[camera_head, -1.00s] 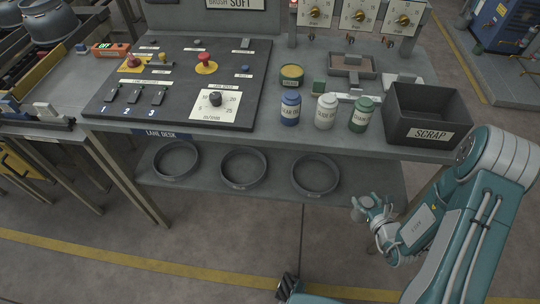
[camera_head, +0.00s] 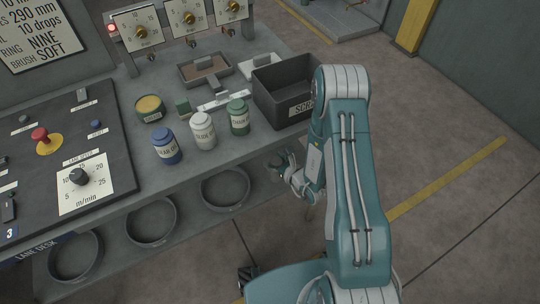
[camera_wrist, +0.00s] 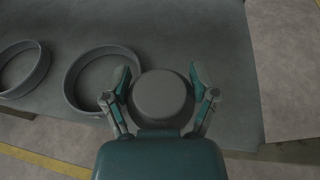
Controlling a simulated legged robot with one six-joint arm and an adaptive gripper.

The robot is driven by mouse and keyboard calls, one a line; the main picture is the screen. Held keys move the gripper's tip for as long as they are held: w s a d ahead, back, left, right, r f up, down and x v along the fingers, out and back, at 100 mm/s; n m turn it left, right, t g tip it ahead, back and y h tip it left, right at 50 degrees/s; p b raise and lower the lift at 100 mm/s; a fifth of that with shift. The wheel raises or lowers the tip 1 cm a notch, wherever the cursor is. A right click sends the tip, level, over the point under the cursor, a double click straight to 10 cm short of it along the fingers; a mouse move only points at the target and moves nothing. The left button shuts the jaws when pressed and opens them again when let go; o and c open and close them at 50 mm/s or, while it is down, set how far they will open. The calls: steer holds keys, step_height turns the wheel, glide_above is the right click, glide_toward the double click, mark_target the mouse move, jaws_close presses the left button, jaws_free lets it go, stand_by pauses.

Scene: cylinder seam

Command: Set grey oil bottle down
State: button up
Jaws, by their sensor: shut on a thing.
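My gripper (camera_head: 287,170) is beyond the bench's front edge, below the scrap bin, partly hidden by my own arm. It is shut on the grey oil bottle (camera_wrist: 162,97), whose round grey top shows between the two fingers in the wrist view. In the head view the bottle (camera_head: 276,163) is small and its label cannot be read. The bench top (camera_head: 200,170) is to the left of and above the gripper in the picture. In the wrist view a grey shelf surface (camera_wrist: 205,35) lies below the bottle; I see no contact with it.
A blue bottle (camera_head: 167,147), a white bottle (camera_head: 203,131) and a green bottle (camera_head: 239,117) stand near the bench's front edge. The black scrap bin (camera_head: 283,98) is to their right. Round rings (camera_head: 225,190) lie on the lower shelf. A yellow tin (camera_head: 150,108) stands behind.

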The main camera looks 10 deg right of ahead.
steer(key=shift+w+d+f, duration=0.7)
steer(key=shift+w+f, duration=0.95)
steer(key=shift+f, duration=0.3)
steer(key=shift+w+d+f, duration=0.75)
steer(key=shift+w+f, duration=0.85)
steer(key=shift+f, duration=0.3)
steer(key=shift+w+d+f, duration=0.7)
steer(key=shift+w+f, duration=0.95)
steer(key=shift+f, duration=0.3)
steer(key=shift+d+f, duration=0.1)
steer(key=o, duration=1.1)
steer(key=shift+o, duration=0.2)
